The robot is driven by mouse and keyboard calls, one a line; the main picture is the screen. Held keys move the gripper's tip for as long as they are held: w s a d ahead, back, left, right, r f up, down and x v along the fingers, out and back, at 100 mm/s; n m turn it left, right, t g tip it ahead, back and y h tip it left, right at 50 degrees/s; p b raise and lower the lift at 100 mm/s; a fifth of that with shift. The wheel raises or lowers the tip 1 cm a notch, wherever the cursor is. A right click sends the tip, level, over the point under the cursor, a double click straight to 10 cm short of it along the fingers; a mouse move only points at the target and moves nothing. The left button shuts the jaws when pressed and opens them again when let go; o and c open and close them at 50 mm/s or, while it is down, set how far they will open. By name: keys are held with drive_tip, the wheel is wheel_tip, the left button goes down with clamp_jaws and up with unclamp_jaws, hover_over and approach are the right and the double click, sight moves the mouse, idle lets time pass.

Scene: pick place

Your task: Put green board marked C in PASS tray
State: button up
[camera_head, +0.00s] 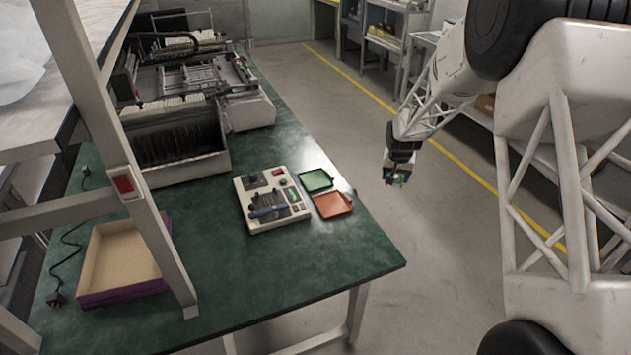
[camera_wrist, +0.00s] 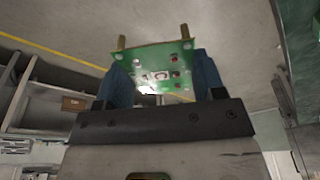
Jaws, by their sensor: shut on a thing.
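My gripper (camera_head: 397,178) is shut on the green board, out past the table's right edge, above the floor. In the wrist view, its two blue fingers (camera_wrist: 160,76) hold the green board (camera_wrist: 155,62) by its sides. A green tray (camera_head: 316,180) and a red tray (camera_head: 332,205) lie side by side on the table. Both look empty. No PASS label is readable on either tray. My gripper is to the right of both trays, well apart from them.
A white test fixture (camera_head: 271,199) with a blue-handled part stands left of the trays on the green table (camera_head: 290,270). Large machines (camera_head: 180,140) stand behind it. A cardboard box (camera_head: 120,255) and a shelf post are at left. Open floor separates my gripper from the table.

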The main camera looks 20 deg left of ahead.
drive_tip(key=w+d+m, duration=0.2)
drive_tip(key=w+d, duration=0.1)
drive_tip(key=d, duration=1.2)
drive_tip(key=s+a+n, duration=0.3)
drive_tip(key=s+a, duration=0.3)
drive_tip(key=a, duration=0.5)
drive_tip(key=s+a+n+y, duration=0.1)
drive_tip(key=s+a+n, duration=0.2)
drive_tip(key=s+a, duration=0.3)
drive_tip(key=s+a+f+n, duration=0.1)
drive_tip(key=s+a+n, duration=0.2)
drive_tip(key=s+a, duration=0.4)
drive_tip(key=shift+s+a+n+g, duration=0.1)
drive_tip(key=shift+a+n+g, duration=0.2)
drive_tip(key=shift+a, duration=4.6)
hover_over(315, 180)
drive_tip(key=shift+s+d+f, duration=0.1)
drive_tip(key=shift+d+f, duration=0.15)
drive_tip(key=shift+f, duration=0.55)
drive_tip(key=shift+f, duration=1.75)
drive_tip(key=shift+f, duration=0.2)
drive_tip(key=o, duration=0.5)
